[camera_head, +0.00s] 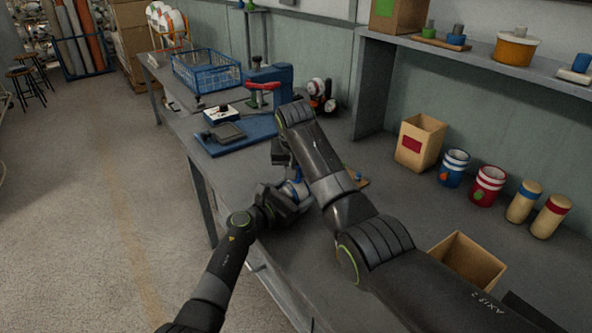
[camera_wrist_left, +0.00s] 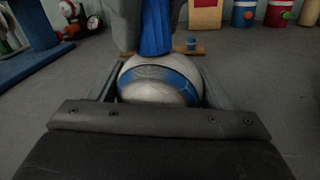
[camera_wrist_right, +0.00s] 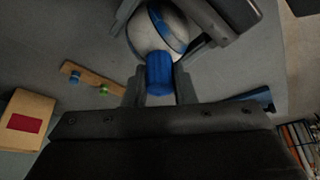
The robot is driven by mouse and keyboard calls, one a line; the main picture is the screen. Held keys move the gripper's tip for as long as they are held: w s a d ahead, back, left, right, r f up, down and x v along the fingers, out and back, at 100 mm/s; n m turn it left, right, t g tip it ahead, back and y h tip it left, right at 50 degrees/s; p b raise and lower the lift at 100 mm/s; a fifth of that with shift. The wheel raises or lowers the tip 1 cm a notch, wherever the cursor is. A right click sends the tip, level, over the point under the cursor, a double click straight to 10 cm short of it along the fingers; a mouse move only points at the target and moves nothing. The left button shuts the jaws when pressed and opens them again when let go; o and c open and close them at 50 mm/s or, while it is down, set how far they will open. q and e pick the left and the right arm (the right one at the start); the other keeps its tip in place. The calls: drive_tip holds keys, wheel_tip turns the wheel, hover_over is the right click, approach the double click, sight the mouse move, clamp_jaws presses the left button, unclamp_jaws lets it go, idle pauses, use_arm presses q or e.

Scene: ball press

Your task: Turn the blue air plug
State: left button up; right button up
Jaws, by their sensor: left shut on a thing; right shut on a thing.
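A white ball with a blue band (camera_wrist_left: 160,82) sits between the fingers of my left gripper (camera_wrist_left: 158,92), which is shut on it. In the head view the ball (camera_head: 297,188) is small and partly hidden by my arms. The blue air plug (camera_wrist_right: 160,74) stands against the ball and is between the fingers of my right gripper (camera_wrist_right: 160,88), which is shut on it. The plug also shows above the ball in the left wrist view (camera_wrist_left: 155,32).
A wooden strip with blue and green pegs (camera_wrist_right: 92,76) lies close to the ball. A blue press (camera_head: 268,82) stands farther back on a blue base. An open cardboard box (camera_head: 467,262), a red-labelled box (camera_head: 420,142) and several cups and cylinders stand at the right.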

drive_tip(key=o, duration=1)
drive_tip(key=shift+r, duration=0.1)
drive_tip(key=v, duration=1.2)
use_arm(q)
drive_tip(key=o, duration=1.1)
drive_tip(key=shift+o, duration=0.2)
